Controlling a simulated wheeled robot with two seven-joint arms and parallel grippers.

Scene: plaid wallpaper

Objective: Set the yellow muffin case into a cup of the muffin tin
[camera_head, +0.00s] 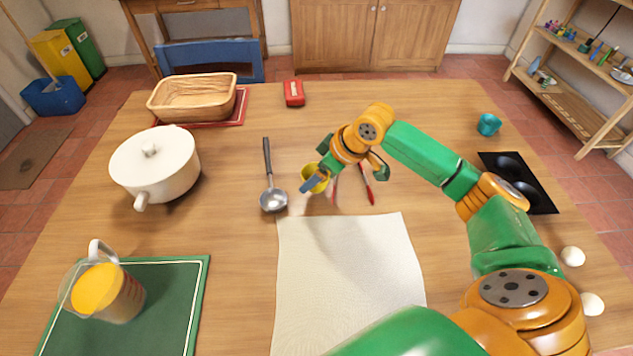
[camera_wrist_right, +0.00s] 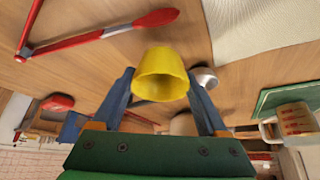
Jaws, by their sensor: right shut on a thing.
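The yellow muffin case (camera_head: 314,183) is held near the middle of the table, beside the ladle. It also shows in the right wrist view (camera_wrist_right: 161,76), between the two blue fingers. My right gripper (camera_head: 317,176) is shut on it. How high the case is above the table is hard to tell. The black muffin tin (camera_head: 543,200) lies at the right side of the table, partly hidden by my right arm. Its visible round cups look empty. My left gripper is not in view.
Red tongs (camera_head: 367,183) lie just right of the gripper. A ladle (camera_head: 268,165) lies left of it, and a pale cloth (camera_head: 345,290) in front. A teal cup (camera_head: 489,125) stands behind the tin. Two white egg-like objects (camera_head: 573,256) lie in front of it.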

